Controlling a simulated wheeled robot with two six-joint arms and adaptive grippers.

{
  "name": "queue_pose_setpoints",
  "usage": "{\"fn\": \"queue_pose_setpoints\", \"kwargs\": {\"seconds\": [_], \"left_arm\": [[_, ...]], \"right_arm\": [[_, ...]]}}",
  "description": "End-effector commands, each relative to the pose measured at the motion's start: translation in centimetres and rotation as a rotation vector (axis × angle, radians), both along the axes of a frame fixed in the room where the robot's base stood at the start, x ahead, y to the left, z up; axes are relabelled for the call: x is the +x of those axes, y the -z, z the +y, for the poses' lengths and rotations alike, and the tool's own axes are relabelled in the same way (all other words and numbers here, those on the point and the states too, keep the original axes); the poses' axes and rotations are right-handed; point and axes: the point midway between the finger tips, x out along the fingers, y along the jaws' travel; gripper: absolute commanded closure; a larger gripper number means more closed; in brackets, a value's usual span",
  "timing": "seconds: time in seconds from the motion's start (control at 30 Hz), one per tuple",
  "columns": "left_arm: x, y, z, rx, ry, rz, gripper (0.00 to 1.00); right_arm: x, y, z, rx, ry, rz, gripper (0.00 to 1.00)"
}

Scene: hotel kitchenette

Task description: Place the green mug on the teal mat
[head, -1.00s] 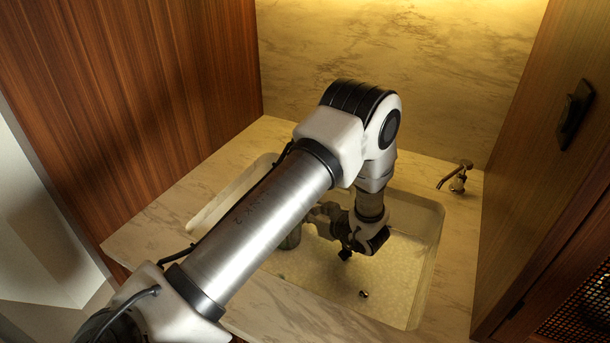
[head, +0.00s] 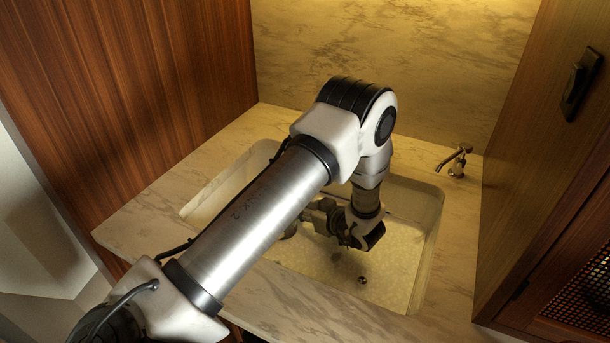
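My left arm reaches in from the lower left and bends down over the sink. Its gripper (head: 322,213) is low inside the basin and points left. The fingertips are mostly hidden behind my own forearm, so I cannot tell whether they are open or hold anything. A small greyish shape shows beside the forearm's lower edge near the gripper; I cannot tell what it is. I cannot make out the green mug or the teal mat. My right gripper is out of view.
The sink (head: 428,215) is set in a marble counter (head: 130,228). Its drain (head: 362,280) lies in the bare basin floor. A small tap (head: 455,160) stands at the back right. Wooden panels close in the left (head: 130,90) and right (head: 520,190); marble wall behind.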

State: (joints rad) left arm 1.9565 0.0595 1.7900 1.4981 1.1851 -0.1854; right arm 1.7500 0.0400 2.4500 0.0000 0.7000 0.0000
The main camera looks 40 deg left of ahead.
Motion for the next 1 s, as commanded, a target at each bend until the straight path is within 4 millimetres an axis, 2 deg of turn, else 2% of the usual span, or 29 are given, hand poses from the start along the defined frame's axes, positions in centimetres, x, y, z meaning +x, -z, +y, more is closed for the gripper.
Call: {"fn": "queue_pose_setpoints", "kwargs": {"seconds": [0.17,0.4,0.53,0.7,1.0], "left_arm": [[-0.1,-1.7,-2.2,0.003,0.005,0.000,0.66],[-0.6,-4.4,-8.0,0.003,0.006,0.001,0.66],[-0.8,-5.0,-10.2,0.001,0.003,-0.001,0.66],[-0.9,-4.9,-11.1,0.000,0.000,0.000,0.66],[-0.9,-4.8,-11.1,0.000,0.000,0.000,0.66]], "right_arm": [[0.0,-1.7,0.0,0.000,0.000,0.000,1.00],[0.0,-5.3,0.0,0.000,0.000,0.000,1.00],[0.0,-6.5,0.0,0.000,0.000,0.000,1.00],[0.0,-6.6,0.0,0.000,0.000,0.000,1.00],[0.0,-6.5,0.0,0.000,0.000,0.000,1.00]]}}
